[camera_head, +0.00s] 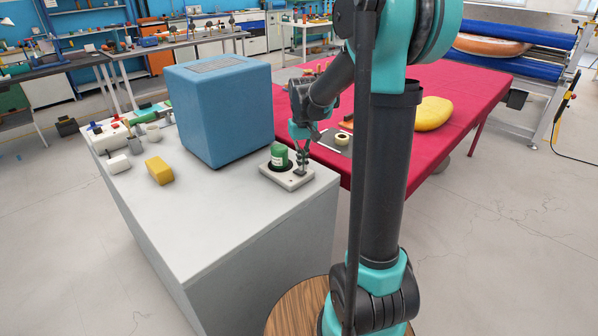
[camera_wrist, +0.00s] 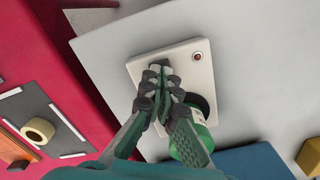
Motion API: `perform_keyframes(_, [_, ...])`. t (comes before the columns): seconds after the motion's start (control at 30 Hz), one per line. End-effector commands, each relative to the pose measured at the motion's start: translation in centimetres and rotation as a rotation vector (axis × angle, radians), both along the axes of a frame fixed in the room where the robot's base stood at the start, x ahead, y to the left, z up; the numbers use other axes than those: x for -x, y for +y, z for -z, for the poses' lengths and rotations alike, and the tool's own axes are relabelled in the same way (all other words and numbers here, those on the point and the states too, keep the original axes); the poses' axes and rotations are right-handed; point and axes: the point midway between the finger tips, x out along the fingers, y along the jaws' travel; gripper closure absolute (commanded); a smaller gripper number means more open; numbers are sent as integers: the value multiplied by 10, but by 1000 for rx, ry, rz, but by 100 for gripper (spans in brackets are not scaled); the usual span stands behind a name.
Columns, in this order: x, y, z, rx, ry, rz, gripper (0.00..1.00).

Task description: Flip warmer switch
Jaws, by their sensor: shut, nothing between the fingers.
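The warmer (camera_head: 296,180) is a flat cream plate at the right edge of the grey worktop, and it fills the middle of the wrist view (camera_wrist: 203,78). A green bottle (camera_head: 279,155) with a white label stands on its dark round pad; in the wrist view it is partly behind my fingers (camera_wrist: 190,146). A small red light (camera_wrist: 197,56) sits in one corner of the plate. My gripper (camera_head: 302,170) points down over the end of the plate beside the bottle. Its fingers (camera_wrist: 160,70) are together and empty, at or just above the plate. They hide the switch, so its position cannot be told.
A large blue box (camera_head: 219,112) stands behind the bottle. A yellow block (camera_head: 159,170) and several small items are at the worktop's left. A red-covered table (camera_head: 450,100) holds a tape roll (camera_head: 342,139) and a yellow pouch (camera_head: 432,113). The worktop's front is clear.

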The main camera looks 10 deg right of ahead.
Motion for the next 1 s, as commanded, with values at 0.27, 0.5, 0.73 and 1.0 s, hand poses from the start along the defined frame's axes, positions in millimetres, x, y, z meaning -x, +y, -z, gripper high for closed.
perform_keyframes(0.27, [0,0,4,0,0,0,100])
perform_keyframes(0.5, [0,0,7,0,0,0,100])
perform_keyframes(0.73, [0,0,10,0,0,0,100])
perform_keyframes(1.0, [0,0,14,0,0,0,100])
